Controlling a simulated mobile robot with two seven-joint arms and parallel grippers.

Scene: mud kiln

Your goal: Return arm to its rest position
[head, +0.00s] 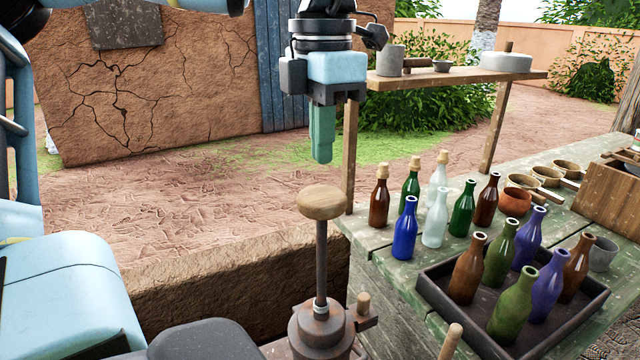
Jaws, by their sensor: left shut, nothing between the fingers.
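My left gripper (321,158) hangs pointing down near the upper middle of the head view. Its green fingers are together with nothing between them. It is in the air above and behind a round wooden knob on a dark upright rod (321,262), with a visible gap to it. Part of my arm comes in along the top, and blue parts of my body fill the left side. My right gripper is not in view.
Several bottles, some corked, stand on a green wooden table (378,236) at right. A dark tray (432,290) holds more bottles. A raised shelf (455,76) carries cups and a round stone. A cracked mud wall (120,90) stands behind; the ground between is clear.

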